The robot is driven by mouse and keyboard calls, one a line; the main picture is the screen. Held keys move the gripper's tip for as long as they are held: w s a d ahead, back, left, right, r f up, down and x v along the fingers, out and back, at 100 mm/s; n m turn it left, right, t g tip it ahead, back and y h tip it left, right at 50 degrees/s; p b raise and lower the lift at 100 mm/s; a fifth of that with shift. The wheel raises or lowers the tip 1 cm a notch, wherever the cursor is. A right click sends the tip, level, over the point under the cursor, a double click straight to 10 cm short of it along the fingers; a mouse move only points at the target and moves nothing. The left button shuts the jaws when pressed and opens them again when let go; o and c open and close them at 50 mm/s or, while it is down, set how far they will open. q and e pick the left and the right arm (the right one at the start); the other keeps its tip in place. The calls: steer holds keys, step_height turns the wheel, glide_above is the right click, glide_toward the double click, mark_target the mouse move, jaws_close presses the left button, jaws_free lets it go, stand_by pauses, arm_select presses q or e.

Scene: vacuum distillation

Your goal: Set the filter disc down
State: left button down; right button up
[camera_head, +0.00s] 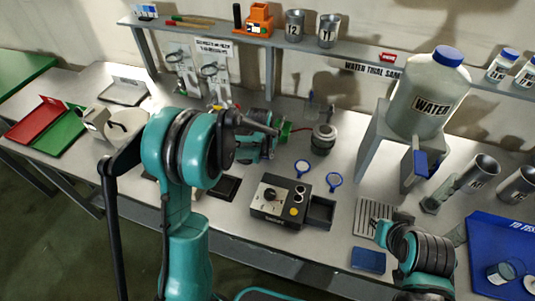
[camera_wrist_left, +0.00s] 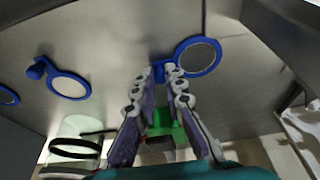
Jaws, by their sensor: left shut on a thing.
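A large water jug (camera_head: 428,95) on a grey stand is to the right. A slotted plate (camera_head: 372,215) lies near my right arm.

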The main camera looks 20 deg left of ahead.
arm_select(q)
steer(key=shift+s, duration=0.1)
steer(key=shift+f, duration=0.1)
steer(key=c, duration=1.6)
jaws_free()
